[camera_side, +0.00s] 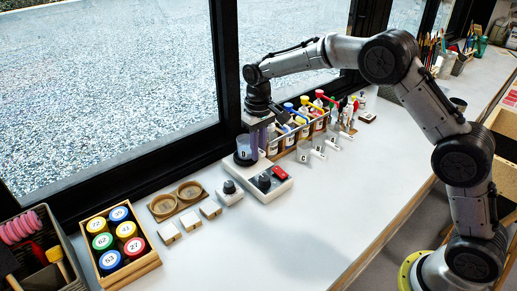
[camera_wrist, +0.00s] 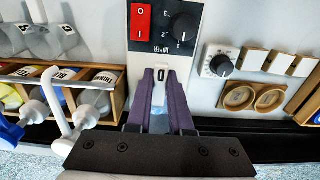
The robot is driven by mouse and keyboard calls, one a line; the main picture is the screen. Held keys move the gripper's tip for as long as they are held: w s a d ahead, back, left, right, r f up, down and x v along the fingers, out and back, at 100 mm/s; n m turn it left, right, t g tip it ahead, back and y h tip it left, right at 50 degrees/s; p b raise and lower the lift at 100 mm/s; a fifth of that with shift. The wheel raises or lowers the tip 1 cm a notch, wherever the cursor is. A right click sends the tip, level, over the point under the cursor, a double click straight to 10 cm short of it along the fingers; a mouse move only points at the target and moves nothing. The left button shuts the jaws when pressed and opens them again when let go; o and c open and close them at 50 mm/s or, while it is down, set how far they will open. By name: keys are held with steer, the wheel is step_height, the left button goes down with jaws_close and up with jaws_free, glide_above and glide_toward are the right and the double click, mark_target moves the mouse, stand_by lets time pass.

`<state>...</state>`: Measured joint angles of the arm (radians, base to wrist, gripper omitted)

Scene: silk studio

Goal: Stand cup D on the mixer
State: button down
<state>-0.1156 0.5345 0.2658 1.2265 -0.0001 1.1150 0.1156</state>
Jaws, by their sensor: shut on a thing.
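My gripper (camera_wrist: 160,78) has purple fingers closed on a small clear cup with a label that reads like D (camera_wrist: 161,76). In the side view my gripper (camera_side: 254,146) points down and the cup (camera_side: 243,154) is between its fingers, upright, at the mixer's dark round plate. Whether the cup's base touches the plate is hard to tell. The mixer (camera_side: 278,184) is a pale box with a red switch and a black knob; its panel also shows in the wrist view (camera_wrist: 148,60). The fingers hide part of the cup and plate.
Several clear labelled cups (camera_side: 318,148) stand right of the mixer, before a rack of bottles (camera_side: 302,122). A small knob box (camera_side: 229,192), pale blocks (camera_side: 190,221) and a two-ring wooden holder (camera_side: 176,199) are at left. A wooden box of coloured jars (camera_side: 118,240) is farther left. The front counter is clear.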

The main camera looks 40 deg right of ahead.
steer(key=shift+f, duration=0.4)
steer(key=c, duration=0.7)
jaws_free()
steer(key=shift+c, duration=0.2)
step_height(320, 180, up, 14)
